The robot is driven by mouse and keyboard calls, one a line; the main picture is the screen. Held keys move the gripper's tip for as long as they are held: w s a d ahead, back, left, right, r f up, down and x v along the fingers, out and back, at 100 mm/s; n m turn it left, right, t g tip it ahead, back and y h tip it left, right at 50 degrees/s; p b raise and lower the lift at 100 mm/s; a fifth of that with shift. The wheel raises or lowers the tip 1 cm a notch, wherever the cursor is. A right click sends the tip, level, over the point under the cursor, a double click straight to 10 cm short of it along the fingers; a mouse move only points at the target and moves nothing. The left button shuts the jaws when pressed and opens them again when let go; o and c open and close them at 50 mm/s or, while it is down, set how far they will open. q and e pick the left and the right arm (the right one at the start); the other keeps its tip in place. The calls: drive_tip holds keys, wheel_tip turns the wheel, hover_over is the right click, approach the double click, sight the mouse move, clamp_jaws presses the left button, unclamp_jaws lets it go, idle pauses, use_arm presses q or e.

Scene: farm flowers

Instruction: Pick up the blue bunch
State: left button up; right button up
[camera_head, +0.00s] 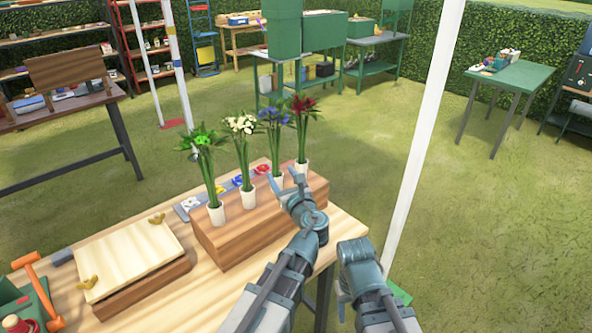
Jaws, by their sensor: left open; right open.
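The blue bunch (274,118) has blue-purple blooms and green stems. It stands upright in a white vase (280,171), on a brown wooden block (225,245) on the table. My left gripper (285,180) is open at the vase's lower part, with one fingertip on either side of it in the picture. I cannot tell whether they touch it. My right gripper (343,298) points down, beyond the table's right edge. Its own arm partly hides it, and it is clear of the flowers.
Red flowers (302,110) stand close right of the blue bunch; white (241,126) and green (203,142) bunches stand left. A wooden box (130,262) lies on the table (205,300). A white post (420,140) rises at the right.

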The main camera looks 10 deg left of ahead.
sight(277, 157)
use_arm(q)
drive_tip(key=shift+m+t, duration=0.4)
drive_tip(key=shift+m, duration=0.5)
drive_tip(key=x, duration=0.5)
drive_tip(key=d+x, duration=0.1)
drive_tip(key=x, duration=0.1)
drive_tip(key=shift+w+r, duration=0.15)
drive_tip(key=shift+w, duration=0.5)
drive_tip(key=shift+w+a, duration=0.25)
drive_tip(key=shift+w, duration=0.05)
drive_tip(key=x, duration=0.5)
drive_tip(key=shift+w+a, duration=0.1)
drive_tip(key=shift+a, duration=0.15)
clamp_jaws()
